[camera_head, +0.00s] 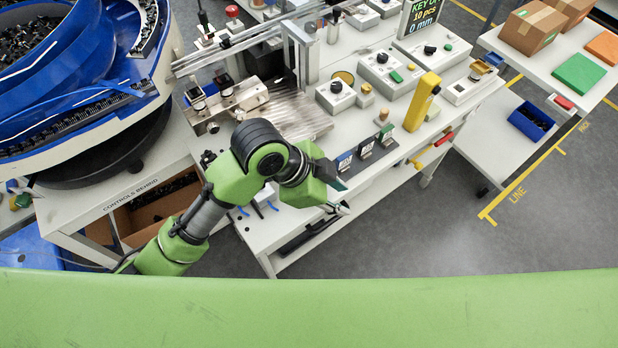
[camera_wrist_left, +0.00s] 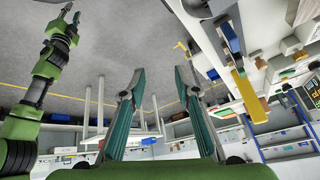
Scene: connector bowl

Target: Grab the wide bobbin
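My left gripper (camera_head: 338,194) hangs over the front edge of the workbench, beside the small upright cards. In the left wrist view its two teal fingers (camera_wrist_left: 158,72) stand wide apart with nothing between them. Two small tan, spool-like pieces stand on the bench: one (camera_head: 366,89) by the grey control boxes, another (camera_head: 384,115) nearer the front edge. I cannot tell which, if either, is the wide bobbin. Both are apart from my gripper, farther back and to the right.
A yellow upright block (camera_head: 422,101), grey control boxes (camera_head: 388,72) and small cards (camera_head: 366,147) crowd the bench. A metal fixture (camera_head: 300,115) stands behind my left arm. A large blue bowl feeder (camera_head: 80,60) fills the left. The floor in front is clear.

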